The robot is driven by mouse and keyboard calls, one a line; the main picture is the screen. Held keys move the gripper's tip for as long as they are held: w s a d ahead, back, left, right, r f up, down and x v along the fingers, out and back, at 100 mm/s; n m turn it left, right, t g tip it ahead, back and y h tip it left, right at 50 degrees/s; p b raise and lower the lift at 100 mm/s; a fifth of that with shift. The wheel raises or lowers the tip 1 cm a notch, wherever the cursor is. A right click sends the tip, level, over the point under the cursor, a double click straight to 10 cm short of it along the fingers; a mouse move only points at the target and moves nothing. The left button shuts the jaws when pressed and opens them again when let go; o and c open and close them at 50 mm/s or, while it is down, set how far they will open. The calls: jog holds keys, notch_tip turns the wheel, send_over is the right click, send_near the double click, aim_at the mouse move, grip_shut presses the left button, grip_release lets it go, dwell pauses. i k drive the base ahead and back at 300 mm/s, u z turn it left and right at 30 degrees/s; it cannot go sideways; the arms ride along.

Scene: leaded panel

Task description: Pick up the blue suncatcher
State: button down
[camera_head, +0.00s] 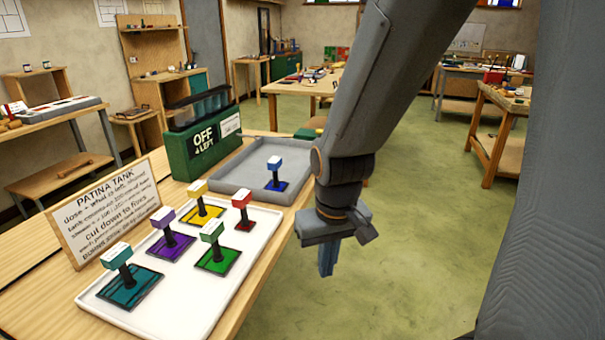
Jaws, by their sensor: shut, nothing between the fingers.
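The blue suncatcher (275,184) stands upright in the grey tray (232,178), on a flat dark blue base with a dark stem and a white and blue block on top. My gripper (327,273) hangs to the right of the tray, beyond the table's edge and over the green floor. It points down, apart from the suncatcher. Its fingers are close together, and I see nothing held between them.
A white tray (225,291) at the front holds several suncatchers: teal, purple, yellow, green and red. A wooden sign (104,211) stands at its left. A green tank marked OFF (204,145) stands behind, left of the grey tray. Free floor (420,240) lies right of the table.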

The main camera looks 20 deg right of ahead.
aim_at(275, 163)
jog(key=i, duration=0.45)
jog(key=k, duration=0.5)
jog(key=z, duration=1.45)
jog(key=i, duration=2.5)
jog(key=u, duration=3.8)
